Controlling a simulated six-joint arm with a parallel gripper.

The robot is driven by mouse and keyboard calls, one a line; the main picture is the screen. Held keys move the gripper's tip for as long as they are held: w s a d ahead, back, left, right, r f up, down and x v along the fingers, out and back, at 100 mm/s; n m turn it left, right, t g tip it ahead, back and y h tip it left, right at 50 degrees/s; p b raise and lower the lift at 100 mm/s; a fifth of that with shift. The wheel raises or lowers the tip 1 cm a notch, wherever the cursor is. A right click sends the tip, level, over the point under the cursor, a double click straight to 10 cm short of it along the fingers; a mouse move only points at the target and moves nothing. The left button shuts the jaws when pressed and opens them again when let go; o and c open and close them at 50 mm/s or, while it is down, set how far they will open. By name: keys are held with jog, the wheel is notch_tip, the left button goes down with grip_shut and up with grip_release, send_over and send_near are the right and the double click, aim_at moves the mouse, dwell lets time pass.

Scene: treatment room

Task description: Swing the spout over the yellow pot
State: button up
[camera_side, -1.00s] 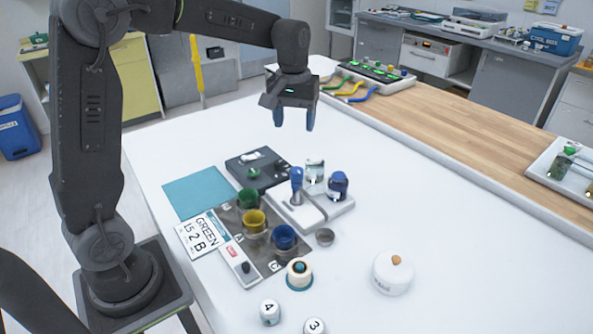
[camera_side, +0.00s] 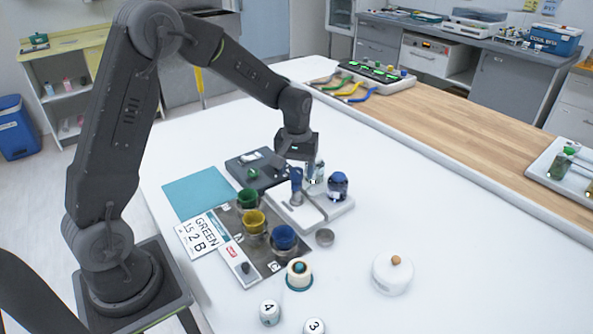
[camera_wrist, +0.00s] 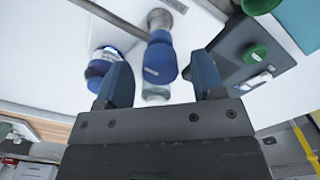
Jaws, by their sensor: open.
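The yellow pot (camera_side: 253,221) stands on a dark mat, between the green pot (camera_side: 247,198) and the blue pot (camera_side: 284,237). A blue upright part (camera_side: 296,186) stands on a pale base to the right of the pots. It also shows in the wrist view (camera_wrist: 160,60), where a thin metal tube (camera_wrist: 112,20), apparently the spout, runs by it. The tube's far end is out of that view. My gripper (camera_side: 301,166) is low, just above and behind the blue part. Its fingers (camera_wrist: 163,82) are apart, with the blue part ahead of the gap.
A blue-topped jar (camera_side: 337,186) and a clear bottle (camera_side: 316,171) stand close to my gripper. A dark box with a green knob (camera_side: 253,174) is to the left. A white lidded jar (camera_side: 392,273) stands at front right. The right side of the white table is mostly clear.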

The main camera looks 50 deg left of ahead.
jog(key=shift+f, duration=0.45)
grip_shut()
dwell(0.3)
